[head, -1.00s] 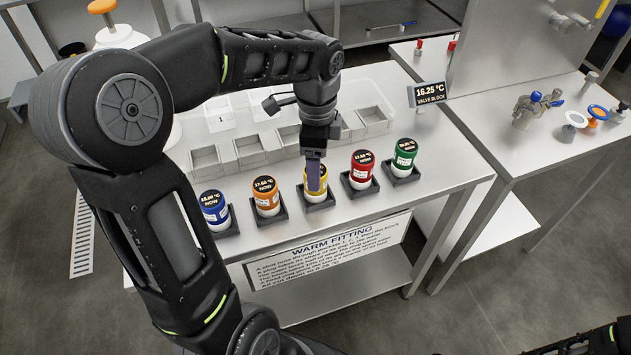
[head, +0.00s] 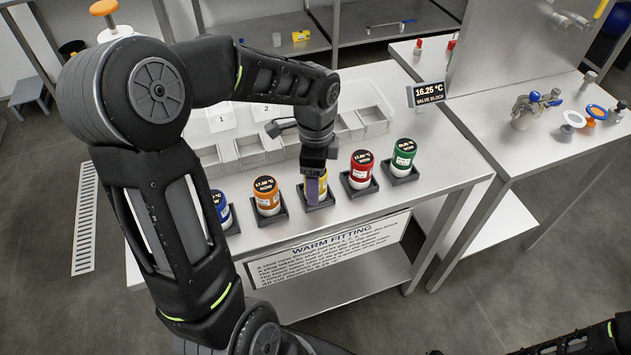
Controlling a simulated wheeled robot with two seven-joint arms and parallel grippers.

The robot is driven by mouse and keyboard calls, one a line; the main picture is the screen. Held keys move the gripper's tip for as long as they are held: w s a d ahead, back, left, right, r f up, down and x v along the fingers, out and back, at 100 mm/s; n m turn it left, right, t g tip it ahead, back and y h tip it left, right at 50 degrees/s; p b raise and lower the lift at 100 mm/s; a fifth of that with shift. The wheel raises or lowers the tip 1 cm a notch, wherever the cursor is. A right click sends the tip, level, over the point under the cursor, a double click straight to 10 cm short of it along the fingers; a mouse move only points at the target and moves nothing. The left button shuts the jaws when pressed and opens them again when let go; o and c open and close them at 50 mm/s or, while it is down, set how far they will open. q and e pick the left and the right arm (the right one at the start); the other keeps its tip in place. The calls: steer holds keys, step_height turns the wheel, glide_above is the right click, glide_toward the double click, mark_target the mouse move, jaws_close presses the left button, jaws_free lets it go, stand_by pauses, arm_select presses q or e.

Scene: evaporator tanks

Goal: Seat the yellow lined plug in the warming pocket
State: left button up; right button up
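The yellow plug (head: 324,184) stands upright in a small dark square holder (head: 330,200) in the front row on the steel table, mostly covered by my gripper. My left gripper (head: 315,190) points down over it, with one finger across its front. The far finger is hidden, so I cannot tell whether it grips. A row of open square grey pockets (head: 250,146) runs behind the plugs; none is readably marked as the warming pocket. My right gripper is out of view.
Blue (head: 220,208), orange (head: 266,196), red (head: 361,170) and green (head: 403,155) containers flank the yellow one closely in dark holders. A valve block display (head: 427,94) reading 16.25 °C stands at the table's right back corner. Another bench (head: 540,150) holds fittings.

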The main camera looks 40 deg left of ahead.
arm_select(q)
steer(key=shift+c, duration=0.4)
jaws_close()
stand_by(0.4)
